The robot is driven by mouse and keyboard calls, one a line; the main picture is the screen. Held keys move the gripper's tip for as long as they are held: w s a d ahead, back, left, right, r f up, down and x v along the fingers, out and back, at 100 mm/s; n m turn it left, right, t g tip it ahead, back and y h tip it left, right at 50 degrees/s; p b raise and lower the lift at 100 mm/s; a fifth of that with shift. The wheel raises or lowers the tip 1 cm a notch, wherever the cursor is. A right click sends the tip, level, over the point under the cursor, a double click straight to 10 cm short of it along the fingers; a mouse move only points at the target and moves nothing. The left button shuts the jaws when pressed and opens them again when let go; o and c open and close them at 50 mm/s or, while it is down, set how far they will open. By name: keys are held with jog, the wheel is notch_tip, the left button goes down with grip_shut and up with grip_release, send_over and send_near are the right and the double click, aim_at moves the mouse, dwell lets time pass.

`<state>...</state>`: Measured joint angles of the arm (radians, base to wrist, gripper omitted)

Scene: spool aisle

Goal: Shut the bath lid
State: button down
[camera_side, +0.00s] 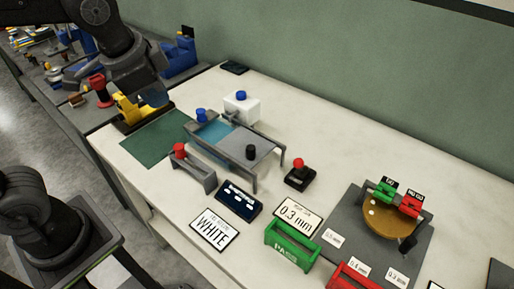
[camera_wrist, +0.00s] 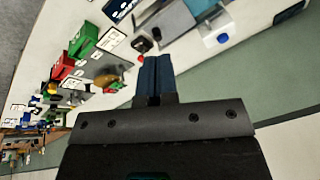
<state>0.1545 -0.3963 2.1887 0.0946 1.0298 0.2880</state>
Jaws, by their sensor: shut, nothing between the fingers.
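The bath (camera_side: 208,134) is a grey tank with teal liquid showing at its left part. Its grey lid (camera_side: 258,144), with a black knob (camera_side: 251,151), covers the right part, so the bath is partly open. In the wrist view the grey bath and lid (camera_wrist: 172,20) lie at the top, beyond the fingertips. My gripper (camera_wrist: 152,65) has its blue fingers shut together with nothing between them. In the side view my arm's end is at the upper left, apart from the lid; the fingertips are hard to make out there.
A white box with a blue knob (camera_side: 241,105) stands behind the bath. A grey bracket with a red knob (camera_side: 195,168) stands in front. A red button on a black base (camera_side: 300,175) is to the right. A green mat (camera_side: 157,137) lies left.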

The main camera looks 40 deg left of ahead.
aim_at(253, 154)
jog(key=w+d+f+m+g+y, duration=0.2)
jog(key=w+d+f+m, duration=0.3)
jog(key=w+d+m, duration=0.3)
jog(key=w+d+f+m+g+y, duration=0.1)
jog(key=w+d+f+m+y, duration=0.1)
jog(key=w+d+f+m, duration=0.6)
jog(key=shift+n, duration=0.6)
jog(key=a+f, duration=0.1)
jog(key=f, duration=0.1)
jog(key=a+f, duration=0.4)
jog(key=shift+s+f, duration=0.1)
jog(key=shift+f, duration=0.1)
jog(key=shift+a, duration=0.45)
jog(key=shift+a, duration=0.4)
jog(key=a, duration=0.8)
jog(key=shift+f, duration=0.1)
